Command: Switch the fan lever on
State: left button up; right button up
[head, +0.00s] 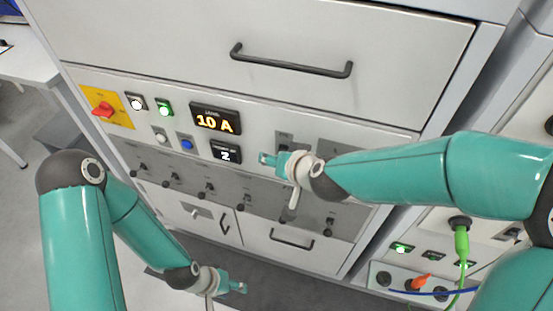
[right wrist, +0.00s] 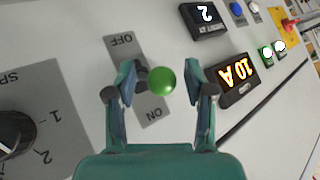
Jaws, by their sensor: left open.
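The fan lever shows in the right wrist view as a green ball knob (right wrist: 161,81) on a grey plate (right wrist: 121,46) marked OFF and ON. I cannot tell for sure which end the lever leans to. My right gripper (right wrist: 164,91) is open, with one finger on each side of the knob and visible gaps to it. In the head view my right gripper (head: 268,158) is in front of the panel, beside the display reading 2, and hides the knob. My left gripper (head: 237,287) is low in front of the cabinet, open and empty.
A display reading 10 A (head: 215,120), a red rotary switch (head: 103,109) and lit buttons are on the panel's left. A speed dial (right wrist: 14,132) is beside the lever plate. Several black levers (head: 208,188) line the strip below. A drawer handle (head: 290,62) juts out above.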

jog(key=shift+s, duration=0.1)
jog(key=v, duration=1.1)
jog(key=shift+s+d+r, duration=0.2)
jog(key=shift+s+r, duration=0.05)
dwell(0.6)
